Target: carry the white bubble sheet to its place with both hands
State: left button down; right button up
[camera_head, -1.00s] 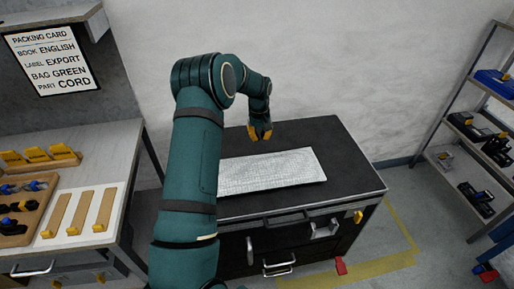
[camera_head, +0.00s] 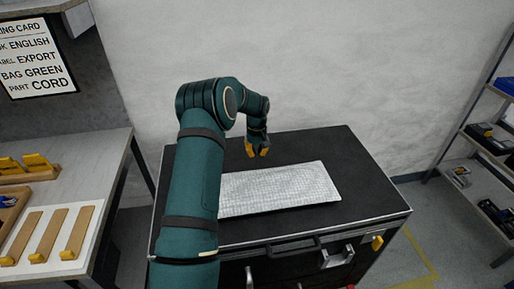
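The white bubble sheet (camera_head: 280,188) lies flat on the black top of a workbench (camera_head: 375,200). Its left end is hidden behind my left arm. My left gripper (camera_head: 257,151) has yellow fingertips and hangs just beyond the sheet's far edge, apart from it. Its fingertips are parted, with nothing seen between them. My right gripper is not in view.
A grey side table (camera_head: 100,165) at the left holds wooden strips and yellow-topped parts. A packing card (camera_head: 35,55) hangs above it. Shelves (camera_head: 475,140) with dark boxes stand at the right. The bench top right of the sheet is bare.

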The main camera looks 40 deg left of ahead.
aim_at(259, 168)
pick_arm(q)
jog(key=f, duration=0.2)
jog(key=f+b, duration=0.1)
jog(key=f, duration=0.1)
jog(key=shift+s+d+f, duration=0.1)
jog(key=shift+d+f, duration=0.1)
jog(key=shift+f, duration=0.15)
jog(key=shift+s+d+r, duration=0.1)
jog(key=shift+s+d, duration=0.8)
jog(key=shift+d, duration=0.15)
jog(key=shift+s+d, duration=0.2)
jog(key=shift+d, duration=0.1)
